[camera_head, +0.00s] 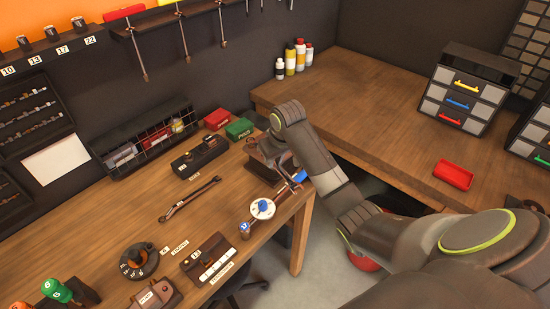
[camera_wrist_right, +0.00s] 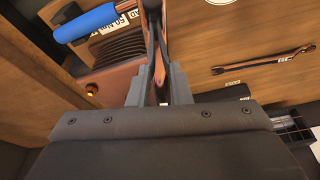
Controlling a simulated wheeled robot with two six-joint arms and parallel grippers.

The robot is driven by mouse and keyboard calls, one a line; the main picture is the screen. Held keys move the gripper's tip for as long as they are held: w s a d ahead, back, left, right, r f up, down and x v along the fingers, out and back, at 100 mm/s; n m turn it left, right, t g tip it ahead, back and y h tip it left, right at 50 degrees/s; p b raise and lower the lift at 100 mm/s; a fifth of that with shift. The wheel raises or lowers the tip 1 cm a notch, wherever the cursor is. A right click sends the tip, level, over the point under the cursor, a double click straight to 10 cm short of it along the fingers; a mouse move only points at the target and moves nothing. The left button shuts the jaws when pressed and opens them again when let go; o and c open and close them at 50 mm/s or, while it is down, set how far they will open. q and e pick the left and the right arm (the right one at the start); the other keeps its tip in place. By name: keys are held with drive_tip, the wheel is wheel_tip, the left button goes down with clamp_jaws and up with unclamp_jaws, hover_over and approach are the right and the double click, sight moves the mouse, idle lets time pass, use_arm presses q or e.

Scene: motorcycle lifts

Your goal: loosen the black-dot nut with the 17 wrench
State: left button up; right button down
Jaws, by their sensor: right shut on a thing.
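My right gripper (camera_head: 272,154) is over the bench near its right end. In the right wrist view its jaws (camera_wrist_right: 155,82) are shut on a dark, narrow thing with copper-brown parts. I cannot tell whether this is a wrench. A dark combination wrench (camera_head: 190,200) lies apart on the bench to the left; it also shows in the right wrist view (camera_wrist_right: 265,62), with a small white tag too small to read. A white disc with a blue centre (camera_head: 262,208) stands just in front of my right gripper. I cannot make out a black-dot nut. My left gripper is out of view.
A blue handle (camera_wrist_right: 85,22) is close to my right gripper. Black holders (camera_head: 200,157), a round black holder (camera_head: 139,262) and red and green boxes (camera_head: 238,129) stand on the bench. A second bench (camera_head: 370,95) bears drawers (camera_head: 462,100) and a red tray (camera_head: 453,175).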

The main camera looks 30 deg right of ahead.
drive_tip(key=shift+s+f, duration=0.1)
drive_tip(key=shift+f, duration=0.85)
idle(2.5)
drive_tip(key=d+n, duration=0.1)
drive_tip(key=w+d+n, duration=0.1)
drive_tip(key=d, duration=0.1)
drive_tip(key=shift+d+n+y, duration=0.3)
drive_tip(key=shift+n+y, duration=0.1)
drive_tip(key=shift+d, duration=0.1)
drive_tip(key=d+n, duration=0.1)
drive_tip(key=w+d+n, duration=0.1)
drive_tip(key=d+n+b, duration=0.1)
drive_tip(key=shift+w+g+y, duration=0.25)
drive_tip(key=shift+g+y, duration=0.05)
drive_tip(key=shift+y, duration=0.1)
